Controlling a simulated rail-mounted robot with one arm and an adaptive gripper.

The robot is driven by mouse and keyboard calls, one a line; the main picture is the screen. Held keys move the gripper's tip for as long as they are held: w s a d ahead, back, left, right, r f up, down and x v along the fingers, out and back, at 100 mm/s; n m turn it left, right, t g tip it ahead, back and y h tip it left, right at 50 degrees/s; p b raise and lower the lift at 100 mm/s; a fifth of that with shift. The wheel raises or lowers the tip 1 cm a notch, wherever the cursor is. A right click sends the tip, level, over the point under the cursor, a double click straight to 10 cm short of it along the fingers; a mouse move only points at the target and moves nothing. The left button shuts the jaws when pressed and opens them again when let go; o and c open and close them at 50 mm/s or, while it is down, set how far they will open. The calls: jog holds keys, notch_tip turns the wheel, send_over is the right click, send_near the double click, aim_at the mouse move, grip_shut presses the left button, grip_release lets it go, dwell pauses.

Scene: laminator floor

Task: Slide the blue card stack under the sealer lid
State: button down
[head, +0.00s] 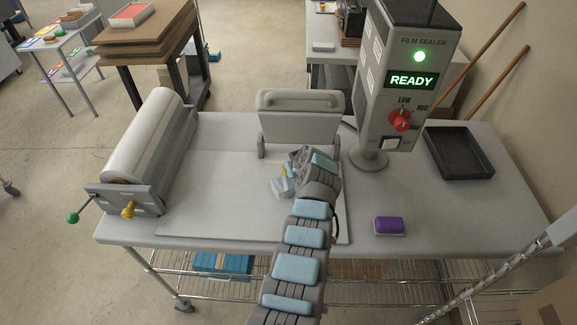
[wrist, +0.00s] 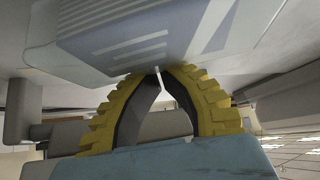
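My gripper (wrist: 158,75) has yellow ribbed fingers with dark inner pads. Its tips come together at the edge of the striped block; whether they touch it I cannot tell. Nothing shows gripped between the fingers. In the head view my gripper (head: 283,178) is low over the pale work plate, in front of the raised grey sealer lid (head: 300,122).
The control post (head: 405,75) shows READY with a green light. A laminating roller (head: 150,140) stands left on the table. A purple block (head: 389,225) and a black tray (head: 460,150) lie right. The plate (head: 200,205) is clear left of my gripper.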

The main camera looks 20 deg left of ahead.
jog(key=shift+s+d, duration=0.95)
jog(key=shift+s, duration=0.1)
jog(key=shift+w+a+f+b, duration=0.1)
jog(key=shift+f+b, duration=0.05)
jog(key=shift+b, duration=0.35)
jog(key=shift+w+a+f+b, duration=0.1)
jog(key=shift+w+a+b, duration=0.05)
jog(key=shift+b, duration=0.2)
jog(key=shift+w+a+b, duration=0.7)
jog(key=shift+b, duration=0.5)
jog(key=shift+w+a+r+b, duration=0.25)
jog(key=shift+w+a+b, duration=0.25)
jog(key=shift+b, duration=0.25)
jog(key=shift+v, duration=1.2)
jog(key=shift+b+v, duration=0.3)
jog(key=shift+v, duration=0.9)
jog(key=shift+b+v, duration=0.45)
jog(key=shift+v, duration=2.1)
